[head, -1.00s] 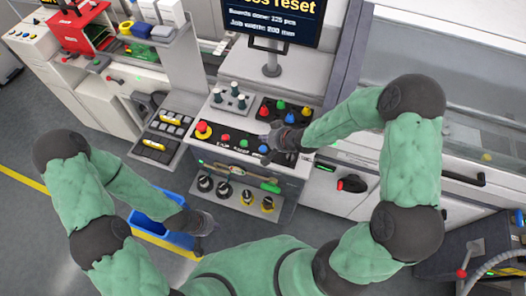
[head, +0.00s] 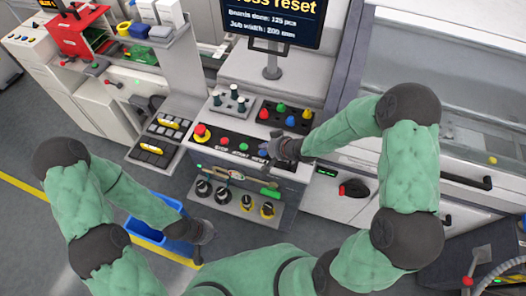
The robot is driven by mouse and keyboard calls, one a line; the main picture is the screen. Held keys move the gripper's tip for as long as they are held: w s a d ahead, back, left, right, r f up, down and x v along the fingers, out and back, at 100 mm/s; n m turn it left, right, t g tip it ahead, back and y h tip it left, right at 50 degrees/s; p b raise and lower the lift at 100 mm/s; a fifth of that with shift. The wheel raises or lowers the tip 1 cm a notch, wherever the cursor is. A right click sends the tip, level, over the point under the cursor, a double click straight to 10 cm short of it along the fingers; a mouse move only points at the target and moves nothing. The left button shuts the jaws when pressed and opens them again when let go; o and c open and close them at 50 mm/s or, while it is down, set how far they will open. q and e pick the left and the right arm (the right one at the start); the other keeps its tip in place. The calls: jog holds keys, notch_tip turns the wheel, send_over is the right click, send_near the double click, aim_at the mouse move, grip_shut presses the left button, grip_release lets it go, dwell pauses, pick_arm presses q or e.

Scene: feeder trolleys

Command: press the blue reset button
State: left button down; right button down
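The blue button (head: 263,153) is at the right end of the labelled button row on the dark control panel (head: 212,143). A red button (head: 224,140) and a green button (head: 243,147) are to its left. My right gripper (head: 272,147) is at the panel's right end, just beside and above the blue button in the picture. I cannot tell whether it touches the button, and its fingers are too small to read. My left gripper (head: 203,239) hangs low near the blue bin (head: 150,228), away from the panel. Its fingers are unclear.
A red mushroom button (head: 201,130) on yellow is at the panel's left end. Behind are a tray of coloured knobs (head: 285,116) and a monitor (head: 272,22). A shelf with black and yellow knobs (head: 233,200) is below. A red-and-black handle (head: 354,188) is at the right.

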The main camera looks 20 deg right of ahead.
aim_at(265, 152)
jog(key=shift+f, duration=0.1)
dwell(0.7)
jog(key=shift+f, duration=0.35)
jog(key=shift+f+b, duration=0.4)
jog(key=shift+b, duration=0.1)
dwell(0.7)
jog(key=shift+r, duration=0.1)
jog(key=shift+r+p, duration=0.75)
jog(key=shift+p, duration=0.1)
jog(key=shift+r, duration=0.1)
notch_tip(265, 152, up, 5)
jog(key=p, duration=0.4)
jog(key=shift+p, duration=0.4)
